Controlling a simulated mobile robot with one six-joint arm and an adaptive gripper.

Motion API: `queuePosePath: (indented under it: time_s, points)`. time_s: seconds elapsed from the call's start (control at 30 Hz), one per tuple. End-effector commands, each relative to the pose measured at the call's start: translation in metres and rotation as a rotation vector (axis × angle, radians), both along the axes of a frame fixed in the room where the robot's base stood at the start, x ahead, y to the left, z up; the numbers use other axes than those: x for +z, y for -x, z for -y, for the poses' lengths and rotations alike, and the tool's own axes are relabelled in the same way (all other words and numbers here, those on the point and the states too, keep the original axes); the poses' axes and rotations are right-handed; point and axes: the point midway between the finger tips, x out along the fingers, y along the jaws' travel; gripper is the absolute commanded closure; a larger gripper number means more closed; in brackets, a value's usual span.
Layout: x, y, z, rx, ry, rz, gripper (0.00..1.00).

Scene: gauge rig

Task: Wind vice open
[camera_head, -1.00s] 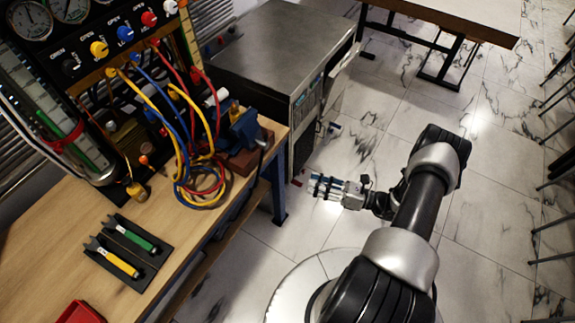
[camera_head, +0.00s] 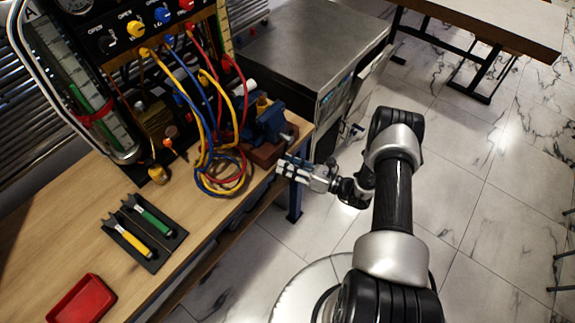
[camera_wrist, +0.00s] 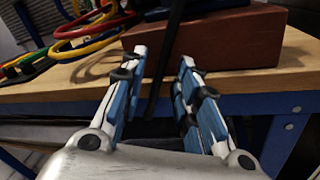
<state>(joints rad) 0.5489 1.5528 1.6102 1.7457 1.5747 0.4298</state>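The blue vice (camera_head: 268,122) stands on a reddish-brown block (camera_head: 262,155) at the right front corner of the wooden bench. My gripper (camera_head: 283,167) is at the bench edge, just in front of and below the block. In the wrist view the gripper (camera_wrist: 160,62) has its two blue-padded fingers apart. A dark upright bar (camera_wrist: 166,55), apparently the vice's handle, shows in the space between them; I cannot tell whether either finger touches it. The block (camera_wrist: 235,38) is just beyond the fingertips. The vice's jaws are not clear in either view.
Looped yellow, blue and red hoses (camera_head: 225,172) lie left of the vice, below the gauge panel (camera_head: 120,30). A black holder (camera_head: 145,232) with green and yellow tools and a red tray (camera_head: 82,302) are on the bench. A grey metal cabinet (camera_head: 305,50) stands behind.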

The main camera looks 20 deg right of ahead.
Motion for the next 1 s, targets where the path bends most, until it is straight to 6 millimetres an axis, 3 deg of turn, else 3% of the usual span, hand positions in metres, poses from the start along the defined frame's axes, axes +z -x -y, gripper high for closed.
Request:
queuePosePath:
  time_s: [0.33, 0.77, 1.0]
  points:
    - [0.0002, -0.0024, -0.0026, 0.0, 0.0, 0.0, 0.72]
    - [0.0, -0.0023, -0.0025, 0.0, -0.001, -0.001, 1.0]
    - [0.0, -0.0022, -0.0026, 0.0, -0.001, -0.001, 1.0]
